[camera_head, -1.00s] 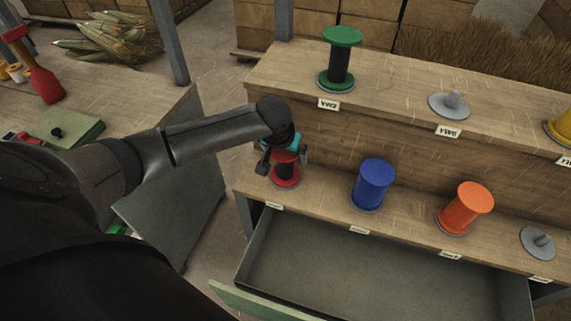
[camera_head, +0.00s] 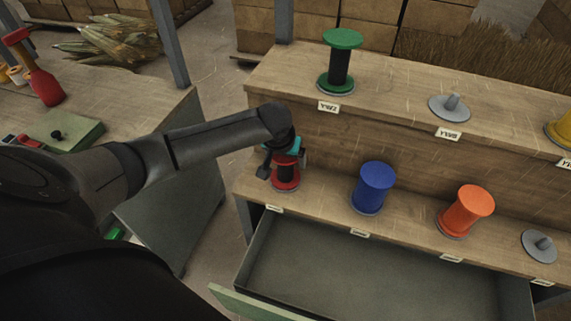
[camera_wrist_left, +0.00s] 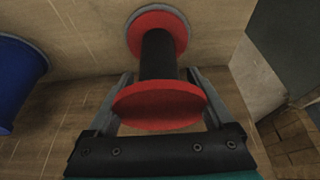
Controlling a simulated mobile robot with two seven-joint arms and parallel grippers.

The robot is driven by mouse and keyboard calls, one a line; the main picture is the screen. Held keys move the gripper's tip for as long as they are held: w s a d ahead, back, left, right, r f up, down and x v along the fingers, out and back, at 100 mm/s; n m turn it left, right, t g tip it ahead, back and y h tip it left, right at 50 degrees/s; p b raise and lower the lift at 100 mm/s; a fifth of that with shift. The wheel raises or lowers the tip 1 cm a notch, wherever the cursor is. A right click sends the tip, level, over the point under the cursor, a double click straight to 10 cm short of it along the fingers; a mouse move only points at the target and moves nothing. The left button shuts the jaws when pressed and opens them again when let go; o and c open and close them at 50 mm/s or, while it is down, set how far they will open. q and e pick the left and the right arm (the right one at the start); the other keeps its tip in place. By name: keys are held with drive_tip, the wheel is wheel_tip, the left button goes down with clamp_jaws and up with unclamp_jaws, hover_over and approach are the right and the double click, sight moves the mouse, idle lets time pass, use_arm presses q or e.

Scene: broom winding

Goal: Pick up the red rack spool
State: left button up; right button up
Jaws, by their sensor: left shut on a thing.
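The red rack spool (camera_head: 286,181) has red flanges and a black core. It stands upright at the left end of the lower shelf in the head view. My left gripper (camera_head: 284,168) is around its upper part and shut on it. In the left wrist view the red spool (camera_wrist_left: 160,103) sits between the two fingers of the left gripper (camera_wrist_left: 160,80), with its base at the shelf. The fingers partly hide behind the near flange. My right gripper is not in view.
A blue spool (camera_head: 373,188) and an orange spool (camera_head: 466,211) stand to the right on the lower shelf (camera_head: 410,213). A green spool (camera_head: 341,62) stands on the upper shelf. An open, empty drawer (camera_head: 380,275) juts out below.

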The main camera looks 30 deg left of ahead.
use_arm(q)
drive_tip(key=shift+c, duration=1.1)
drive_tip(key=shift+r, duration=0.1)
wheel_tip(320, 180, up, 28)
drive_tip(key=p, duration=0.5)
drive_tip(key=shift+p, duration=0.4)
